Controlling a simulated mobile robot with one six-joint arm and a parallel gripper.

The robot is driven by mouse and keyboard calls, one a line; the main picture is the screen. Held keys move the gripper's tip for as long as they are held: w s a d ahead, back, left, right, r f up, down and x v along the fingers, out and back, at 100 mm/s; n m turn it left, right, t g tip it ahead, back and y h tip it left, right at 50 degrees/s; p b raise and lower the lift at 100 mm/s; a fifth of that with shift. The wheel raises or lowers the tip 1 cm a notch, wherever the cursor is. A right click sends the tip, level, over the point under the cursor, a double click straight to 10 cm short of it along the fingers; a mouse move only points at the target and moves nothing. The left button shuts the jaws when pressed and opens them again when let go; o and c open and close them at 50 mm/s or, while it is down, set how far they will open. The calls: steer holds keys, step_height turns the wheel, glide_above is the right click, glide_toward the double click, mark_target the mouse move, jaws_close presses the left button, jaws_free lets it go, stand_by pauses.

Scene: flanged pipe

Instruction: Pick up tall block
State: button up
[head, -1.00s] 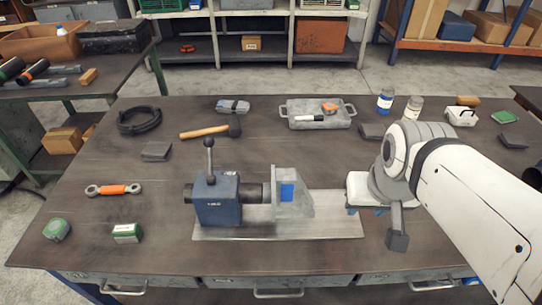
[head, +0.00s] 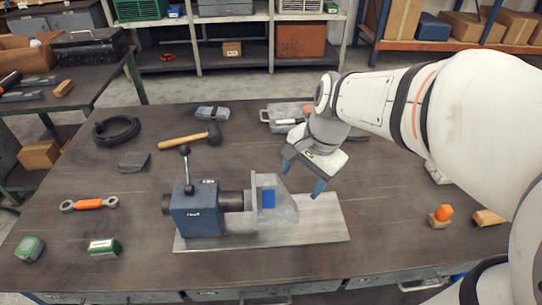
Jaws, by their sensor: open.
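My gripper (head: 302,178) is open, with two blue-tipped fingers pointing down and nothing between them. It is above the bench, just behind and above the grey angled bracket (head: 283,211) in the picture. The bracket bears a blue square face and stands on a flat grey plate (head: 320,228), beside a blue clamp block (head: 197,212) with a black ball-ended lever. A short dark pipe runs from the clamp block to the bracket. I cannot tell which piece is the tall block; a dark grey block (head: 134,162) lies at the left, and my arm hides part of the right side.
A mallet (head: 184,140), a black cable coil (head: 116,131) and an orange-handled wrench (head: 89,204) lie at left. A grey tray (head: 268,126) is partly behind my arm. An orange-topped piece (head: 441,216) and a wooden block (head: 488,218) sit at right.

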mark_target(276, 179)
steer(key=w+a+f+m, duration=0.1)
steer(key=w+m, duration=0.1)
steer(key=w+a+f+m+g+y, duration=0.1)
steer(key=w+f+m, duration=0.1)
steer(key=w+m, duration=0.1)
steer(key=w+a+f+m+y+b, duration=0.1)
steer(key=w+m, duration=0.2)
steer(key=shift+f, duration=0.4)
steer(key=shift+a+f+m, duration=0.1)
steer(key=shift+f+m, duration=0.2)
steer(key=shift+f, duration=0.05)
steer(key=x, duration=0.7)
steer(key=shift+s+p, duration=0.1)
steer(key=shift+p, duration=0.3)
steer(key=shift+c, duration=0.2)
jaws_close()
steer(key=shift+r, duration=0.1)
